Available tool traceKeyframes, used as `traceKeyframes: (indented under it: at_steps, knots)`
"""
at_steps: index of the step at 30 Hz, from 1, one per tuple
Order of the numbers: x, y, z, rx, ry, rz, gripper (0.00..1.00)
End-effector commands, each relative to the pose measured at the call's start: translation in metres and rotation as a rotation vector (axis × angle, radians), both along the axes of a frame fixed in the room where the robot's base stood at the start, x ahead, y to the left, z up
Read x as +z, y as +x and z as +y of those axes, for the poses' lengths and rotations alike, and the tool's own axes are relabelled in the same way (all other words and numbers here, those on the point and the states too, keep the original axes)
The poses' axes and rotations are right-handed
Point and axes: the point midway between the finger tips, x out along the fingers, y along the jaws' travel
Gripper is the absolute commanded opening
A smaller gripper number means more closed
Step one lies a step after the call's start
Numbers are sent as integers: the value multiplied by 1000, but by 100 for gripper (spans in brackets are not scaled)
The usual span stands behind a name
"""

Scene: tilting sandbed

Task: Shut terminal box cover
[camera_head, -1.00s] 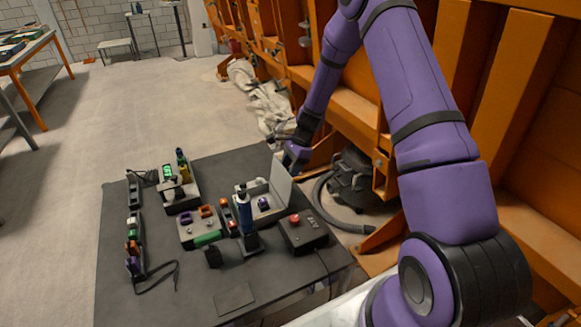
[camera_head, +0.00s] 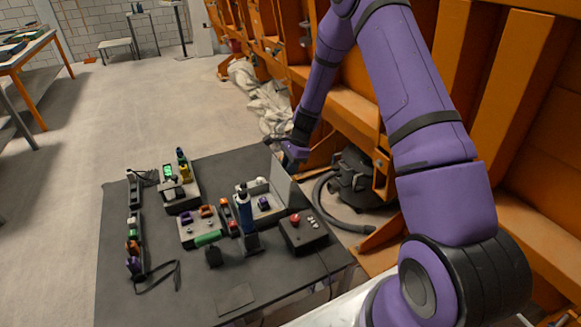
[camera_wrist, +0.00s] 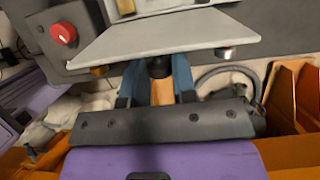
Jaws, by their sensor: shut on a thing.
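The terminal box (camera_head: 268,212) is a pale open box on the dark table, with small parts inside. Its light grey cover (camera_head: 284,186) stands raised at the box's right rear side, clear of the opening. In the wrist view the cover (camera_wrist: 165,36) shows as a pale plate across the top. My gripper (camera_head: 291,152) is at the cover's upper edge in the head view. In the wrist view its blue fingers (camera_wrist: 157,72) are shut around a dark knob at the cover's edge. The exact contact is partly hidden by the plate.
Several devices crowd the table's left. A black vacuum (camera_head: 355,180) and orange frames lie beyond the right edge. The near table (camera_head: 175,300) is mostly clear.

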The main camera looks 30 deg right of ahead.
Motion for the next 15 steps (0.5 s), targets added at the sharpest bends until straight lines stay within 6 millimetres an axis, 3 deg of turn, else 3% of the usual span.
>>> traceKeyframes:
  at_steps: [15]
  knots:
    - [9, 1, 31, 7, -244, -4, 0]
